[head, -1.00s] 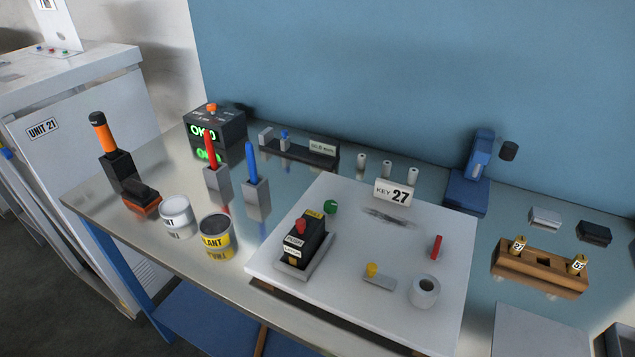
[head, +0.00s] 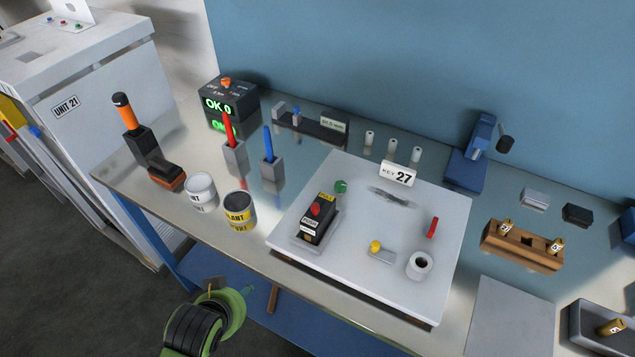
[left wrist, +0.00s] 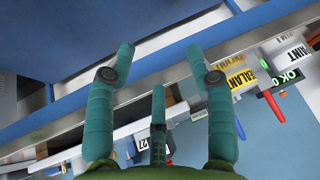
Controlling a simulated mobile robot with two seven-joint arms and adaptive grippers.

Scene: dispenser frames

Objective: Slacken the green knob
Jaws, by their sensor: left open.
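The green knob (head: 341,186) is a small round knob near the far left part of the white board (head: 385,270) on the bench, in the head view. It stands behind a black block with a red button (head: 316,209). My left gripper (head: 247,291) is low at the bottom of the head view, in front of the bench edge and well apart from the knob. In the left wrist view its teal fingers (left wrist: 160,65) are spread, with nothing between them. I cannot make out the green knob in that view. My right gripper is not in view.
The bench's front edge (head: 235,257) lies between my left gripper and the board. A white paint can (head: 200,190) and a yellow-labelled can (head: 240,212) stand left of the board. A yellow knob (head: 375,246), a white ring (head: 420,265) and a red handle (head: 432,228) are on the board.

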